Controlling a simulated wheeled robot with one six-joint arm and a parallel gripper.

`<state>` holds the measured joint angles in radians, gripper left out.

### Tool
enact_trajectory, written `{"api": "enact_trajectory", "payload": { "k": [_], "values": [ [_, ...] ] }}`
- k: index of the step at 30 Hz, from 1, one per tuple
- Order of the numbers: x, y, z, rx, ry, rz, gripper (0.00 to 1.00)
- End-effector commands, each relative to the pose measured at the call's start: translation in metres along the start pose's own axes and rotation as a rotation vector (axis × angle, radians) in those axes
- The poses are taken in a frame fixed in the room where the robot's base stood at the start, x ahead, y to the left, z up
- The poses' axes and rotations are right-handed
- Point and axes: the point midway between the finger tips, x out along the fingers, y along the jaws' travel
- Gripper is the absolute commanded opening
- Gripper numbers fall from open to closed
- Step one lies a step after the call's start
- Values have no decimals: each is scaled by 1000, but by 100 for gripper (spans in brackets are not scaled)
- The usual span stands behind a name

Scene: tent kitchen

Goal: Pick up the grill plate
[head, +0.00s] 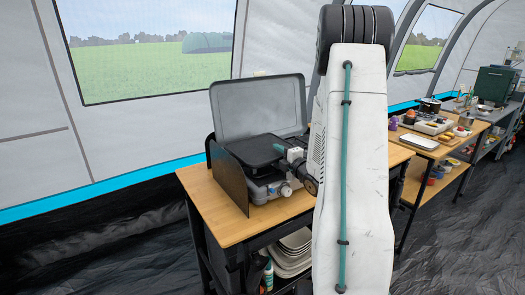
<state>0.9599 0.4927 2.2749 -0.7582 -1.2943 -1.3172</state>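The grill plate (254,150) is a flat, dark square slab on the camping stove, in front of its raised grey lid (257,106). The stove stands on a wooden-topped table. My gripper (284,156) is at the right edge of the plate, low over the stove. Its fingertips are small and dark against the dark plate, so I cannot tell whether they touch or grasp it. My large white arm link hides the area right of the gripper.
The stove's dark side panel (229,176) stands upright at the left. The wooden tabletop (214,211) is bare at front left. Stacked plates (292,250) sit on a shelf below. A second table at right holds a white tray (419,142) and several kitchen items.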

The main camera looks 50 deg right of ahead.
Motion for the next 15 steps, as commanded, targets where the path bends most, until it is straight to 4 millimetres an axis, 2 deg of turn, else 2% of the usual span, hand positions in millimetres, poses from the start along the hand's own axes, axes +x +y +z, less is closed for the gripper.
{"api": "enact_trajectory", "payload": {
  "k": [3, 8, 9, 12, 13, 15],
  "values": [
    [10, -1, 0, 1, 0, -1, 36],
    [10, -1, 0, 1, -1, -1, 36],
    [10, 0, 0, 1, -1, -1, 34],
    [10, 0, 0, 1, -1, -1, 6],
    [10, 0, 0, 1, -1, -1, 0],
    [10, -1, 0, 1, -1, -2, 0]
  ]
}}
